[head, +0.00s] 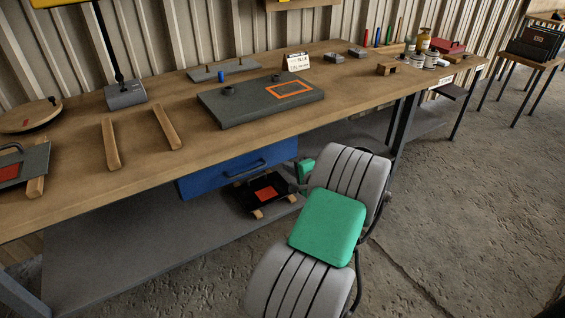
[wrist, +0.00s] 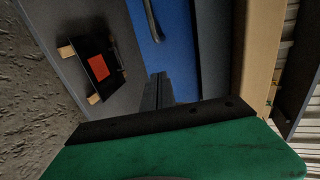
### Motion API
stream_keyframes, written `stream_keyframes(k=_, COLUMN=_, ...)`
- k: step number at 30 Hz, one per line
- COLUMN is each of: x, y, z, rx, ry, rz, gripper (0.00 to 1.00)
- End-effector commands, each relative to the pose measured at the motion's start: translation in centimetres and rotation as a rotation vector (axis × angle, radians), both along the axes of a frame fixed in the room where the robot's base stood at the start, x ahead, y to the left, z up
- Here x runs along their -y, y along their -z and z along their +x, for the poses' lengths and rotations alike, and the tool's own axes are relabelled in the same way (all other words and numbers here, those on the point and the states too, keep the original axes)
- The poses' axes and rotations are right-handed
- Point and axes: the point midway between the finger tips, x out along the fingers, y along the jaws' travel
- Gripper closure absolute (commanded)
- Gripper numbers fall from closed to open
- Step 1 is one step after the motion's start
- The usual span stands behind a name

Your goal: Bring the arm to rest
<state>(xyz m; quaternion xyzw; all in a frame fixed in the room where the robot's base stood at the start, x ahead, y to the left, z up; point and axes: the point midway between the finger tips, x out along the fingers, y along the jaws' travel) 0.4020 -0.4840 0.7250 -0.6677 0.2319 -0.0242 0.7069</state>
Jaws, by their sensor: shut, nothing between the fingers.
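My gripper (wrist: 158,88) shows in the wrist view with its two dark fingers together and nothing between them. In the head view my arm is folded in front of the bench, with grey links and a green joint cover. It hides most of my gripper; a small green part and a dark tip show at its left edge. My gripper is in front of the workbench (head: 350,105), below its top and near the right end of the blue drawer (head: 236,172). The drawer also shows in the wrist view (wrist: 165,40).
A black tray with a red patch (head: 267,192) sits on wooden strips on the lower shelf (head: 130,245). On the bench top are a grey plate with an orange outline (head: 260,100), wooden bars (head: 111,145) and a lamp base (head: 125,95). The floor to the right is clear.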

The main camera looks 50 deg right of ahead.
Motion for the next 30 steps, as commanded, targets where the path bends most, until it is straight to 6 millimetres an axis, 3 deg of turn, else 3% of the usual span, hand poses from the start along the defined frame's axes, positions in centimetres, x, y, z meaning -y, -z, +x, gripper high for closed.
stream_keyframes(k=3, x=-1.3, y=-1.1, z=-2.8, rx=-0.001, ry=-0.001, rz=0.004, gripper=1.00)
stream_keyframes(k=9, x=-2.6, y=-1.8, z=-5.4, rx=-0.001, ry=-0.008, rz=0.004, gripper=1.00)
stream_keyframes(k=14, x=-3.1, y=-2.1, z=-5.6, rx=-0.008, ry=-0.020, rz=-0.001, gripper=1.00)
stream_keyframes(k=17, x=-5.2, y=-3.4, z=-3.1, rx=-0.068, ry=-0.101, rz=-0.033, gripper=1.00)
stream_keyframes(k=20, x=-10.4, y=-5.7, z=1.4, rx=-0.205, ry=-0.282, rz=-0.117, gripper=1.00)
stream_keyframes(k=21, x=-13.4, y=-6.8, z=3.2, rx=-0.274, ry=-0.375, rz=-0.165, gripper=1.00)
stream_keyframes(k=23, x=-18.2, y=-8.5, z=5.3, rx=-0.385, ry=-0.520, rz=-0.246, gripper=1.00)
stream_keyframes(k=24, x=-21.5, y=-9.7, z=6.2, rx=-0.457, ry=-0.618, rz=-0.307, gripper=1.00)
stream_keyframes(k=27, x=-29.7, y=-13.0, z=6.8, rx=-0.622, ry=-0.852, rz=-0.472, gripper=1.00)
stream_keyframes(k=30, x=-36.9, y=-16.5, z=5.1, rx=-0.760, ry=-1.056, rz=-0.641, gripper=1.00)
